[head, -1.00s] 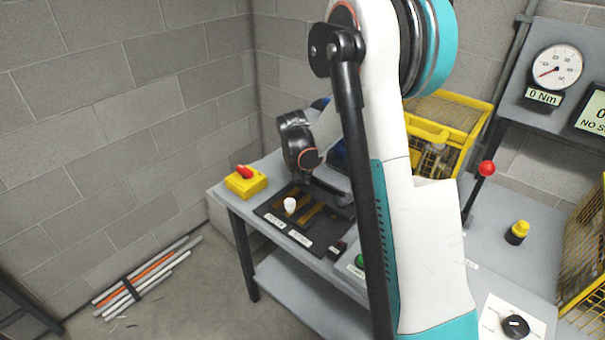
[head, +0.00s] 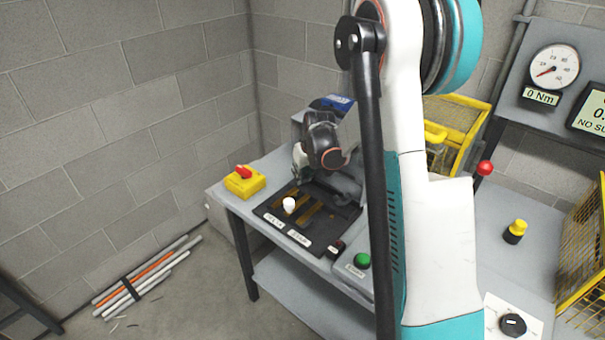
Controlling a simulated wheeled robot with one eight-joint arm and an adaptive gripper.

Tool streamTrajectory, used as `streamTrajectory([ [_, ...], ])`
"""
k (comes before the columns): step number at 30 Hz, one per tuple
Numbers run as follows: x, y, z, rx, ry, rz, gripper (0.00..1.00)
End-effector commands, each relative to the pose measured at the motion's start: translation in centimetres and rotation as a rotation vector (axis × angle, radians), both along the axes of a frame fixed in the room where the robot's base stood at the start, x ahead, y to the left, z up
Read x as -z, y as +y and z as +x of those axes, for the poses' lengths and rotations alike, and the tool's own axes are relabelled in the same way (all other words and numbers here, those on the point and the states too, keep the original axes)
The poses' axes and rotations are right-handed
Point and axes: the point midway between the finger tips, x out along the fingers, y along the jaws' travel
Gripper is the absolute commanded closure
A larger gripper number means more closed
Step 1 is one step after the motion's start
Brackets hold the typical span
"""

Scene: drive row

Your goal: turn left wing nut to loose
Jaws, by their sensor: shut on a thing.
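A black plate (head: 268,214) with brown strips and white labels along its front edge lies on the bench. A white knob (head: 289,204) stands upright at its front left. My gripper (head: 318,182) is low over the back part of the plate, behind and right of the white knob. It is shut on what appears to be the left wing nut. The nut itself and the fingertips are hidden by the gripper and wrist, so I cannot see how the nut is turned.
A yellow box with a red switch (head: 243,181) is at the bench's left corner. A green button (head: 361,260) is at the front right. My own arm covers the bench's middle. A yellow cage (head: 458,125) stands behind. A dial gauge (head: 553,66) is on the right.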

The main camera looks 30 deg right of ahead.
Motion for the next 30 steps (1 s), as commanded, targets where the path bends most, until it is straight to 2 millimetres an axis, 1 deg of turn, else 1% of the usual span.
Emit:
streamTrajectory([
  [6, 0.02, -0.05, -0.04, -0.033, 0.002, -0.001, 1.0],
  [17, 0.03, -0.03, -0.04, -0.037, 0.002, 0.0, 1.0],
  [18, 0.03, -0.03, -0.04, -0.036, 0.002, 0.0, 0.78],
  [20, 0.03, -0.03, -0.04, -0.036, 0.002, 0.0, 0.64],
  [21, 0.03, -0.03, -0.04, -0.036, 0.002, 0.0, 0.6],
  [30, 0.02, -0.02, -0.02, -0.035, 0.001, 0.0, 0.6],
])
